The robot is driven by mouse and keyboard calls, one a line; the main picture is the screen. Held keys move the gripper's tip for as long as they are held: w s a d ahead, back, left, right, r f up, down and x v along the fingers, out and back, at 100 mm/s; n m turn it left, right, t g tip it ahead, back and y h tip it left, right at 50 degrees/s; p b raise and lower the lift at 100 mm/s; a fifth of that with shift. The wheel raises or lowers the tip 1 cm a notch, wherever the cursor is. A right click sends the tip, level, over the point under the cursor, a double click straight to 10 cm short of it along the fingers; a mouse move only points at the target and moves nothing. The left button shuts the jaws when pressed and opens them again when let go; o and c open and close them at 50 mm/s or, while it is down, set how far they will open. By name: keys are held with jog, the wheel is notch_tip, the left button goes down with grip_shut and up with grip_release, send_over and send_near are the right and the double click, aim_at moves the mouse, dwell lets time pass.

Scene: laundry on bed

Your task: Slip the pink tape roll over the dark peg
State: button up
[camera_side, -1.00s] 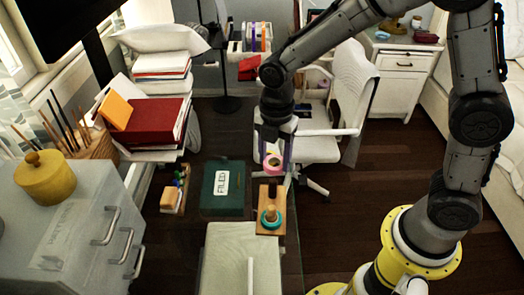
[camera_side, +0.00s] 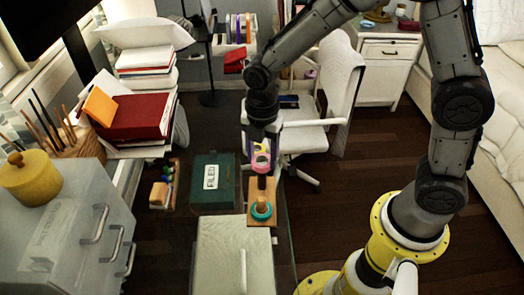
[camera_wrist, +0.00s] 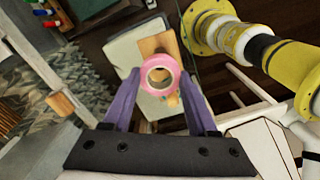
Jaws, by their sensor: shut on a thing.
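My gripper (camera_side: 261,152) is shut on the pink tape roll (camera_side: 261,161), holding it above the wooden board. In the wrist view the pink roll (camera_wrist: 160,75) sits between the purple fingers with its hole facing the camera. The dark peg (camera_side: 261,183) stands on the far part of the board (camera_side: 253,218), just below the roll in the side view. I cannot tell whether its tip is inside the hole. A lighter wooden peg stands nearer on the board, with a teal ring (camera_side: 261,214) around its base.
A dark green box marked FILED (camera_side: 226,180) stands left of the board. A pale padded surface (camera_side: 215,262) lies in front of it. A white chair (camera_side: 320,120) is behind. A grey drawer cabinet (camera_side: 75,225) stands at left.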

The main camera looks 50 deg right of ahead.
jog(key=shift+f, duration=2.35)
jog(key=o, duration=1.4)
notch_tip(320, 180, up, 14)
jog(key=shift+f, duration=0.1)
